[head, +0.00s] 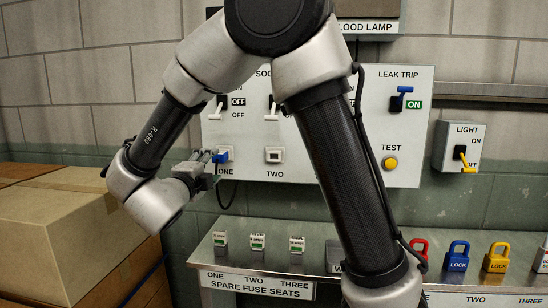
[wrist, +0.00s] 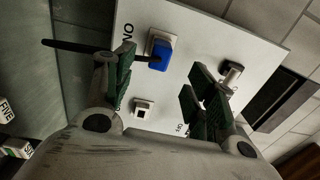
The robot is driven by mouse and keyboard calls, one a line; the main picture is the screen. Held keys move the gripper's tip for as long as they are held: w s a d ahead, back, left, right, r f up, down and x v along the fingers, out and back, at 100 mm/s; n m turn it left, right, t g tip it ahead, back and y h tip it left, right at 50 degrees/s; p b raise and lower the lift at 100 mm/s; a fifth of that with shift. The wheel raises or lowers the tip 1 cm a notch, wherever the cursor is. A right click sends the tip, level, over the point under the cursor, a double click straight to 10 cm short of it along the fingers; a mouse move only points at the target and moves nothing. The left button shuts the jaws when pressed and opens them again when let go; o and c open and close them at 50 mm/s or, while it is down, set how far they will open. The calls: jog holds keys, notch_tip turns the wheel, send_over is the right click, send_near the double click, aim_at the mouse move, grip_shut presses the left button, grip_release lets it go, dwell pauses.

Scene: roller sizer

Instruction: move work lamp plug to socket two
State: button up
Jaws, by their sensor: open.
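A blue plug (head: 221,157) sits in socket ONE on the pale wall panel, with a dark cable hanging below it. It also shows in the wrist view (wrist: 160,55), seated in a white socket with a dark cord to its left. Socket TWO (head: 274,156), to the right of ONE, is a white frame with a dark opening and no plug. My gripper (head: 208,163) is just left of the blue plug in the head view. In the wrist view my gripper (wrist: 157,88) is open, its green-padded fingers apart and nothing held. I cannot tell whether a finger touches the plug.
The panel (head: 376,171) has switch levers above the sockets, a LEAK TRIP switch and a TEST button (head: 390,163). My arm hides its middle. Below is a shelf (head: 215,258) with fuses and padlocks. Cardboard boxes (head: 60,220) stand left.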

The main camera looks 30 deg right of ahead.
aim_at(217, 159)
jog(key=shift+x, duration=4.15)
grip_shut()
jog(key=shift+s+a, duration=0.15)
jog(key=shift+v, duration=2.85)
jog(key=shift+a, duration=0.1)
